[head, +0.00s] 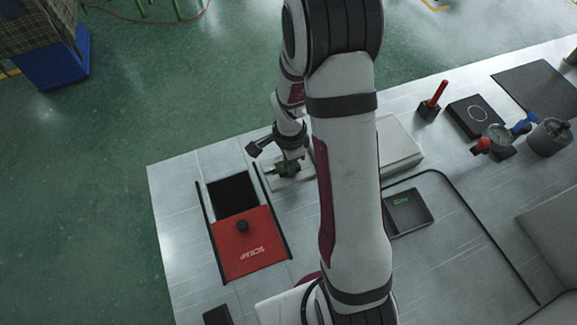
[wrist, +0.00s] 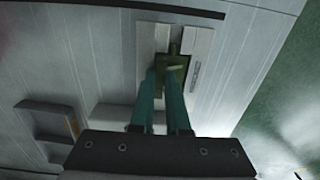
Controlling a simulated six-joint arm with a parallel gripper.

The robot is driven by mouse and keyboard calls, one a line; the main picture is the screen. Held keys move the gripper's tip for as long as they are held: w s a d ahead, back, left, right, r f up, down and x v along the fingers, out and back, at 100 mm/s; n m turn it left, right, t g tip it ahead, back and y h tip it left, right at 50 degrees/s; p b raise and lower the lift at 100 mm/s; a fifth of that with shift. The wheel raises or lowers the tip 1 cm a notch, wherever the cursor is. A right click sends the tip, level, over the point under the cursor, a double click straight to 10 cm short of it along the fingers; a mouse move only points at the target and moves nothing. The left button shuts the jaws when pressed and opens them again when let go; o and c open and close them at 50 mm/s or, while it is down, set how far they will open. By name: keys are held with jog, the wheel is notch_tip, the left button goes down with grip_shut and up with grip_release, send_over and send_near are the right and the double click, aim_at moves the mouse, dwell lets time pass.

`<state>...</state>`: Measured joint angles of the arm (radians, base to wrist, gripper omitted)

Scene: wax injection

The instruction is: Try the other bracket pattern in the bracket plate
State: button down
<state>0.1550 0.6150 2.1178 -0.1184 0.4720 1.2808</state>
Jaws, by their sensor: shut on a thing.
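My gripper (head: 287,165) is over the pale bracket plate (head: 283,187), just right of the red scrap box in the head view. In the wrist view its two teal fingers (wrist: 170,80) are shut on an olive-green bracket pattern (wrist: 176,62). The pattern lies over the middle of the pale plate (wrist: 203,45). A short stub of the pattern points away from the fingers. I cannot tell whether the pattern is seated in the plate or held just above it. The fingers hide the pattern's near part.
The red scrap box (head: 250,245) with a black opening and a knob stands left of the plate. A dark tray with a green mark (head: 408,212) lies right of my arm. A pale block (head: 398,145) is behind my arm. A red-handled tool (head: 434,98) stands further right.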

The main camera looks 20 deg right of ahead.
jog(key=shift+f, duration=0.1)
jog(key=shift+r, duration=2.95)
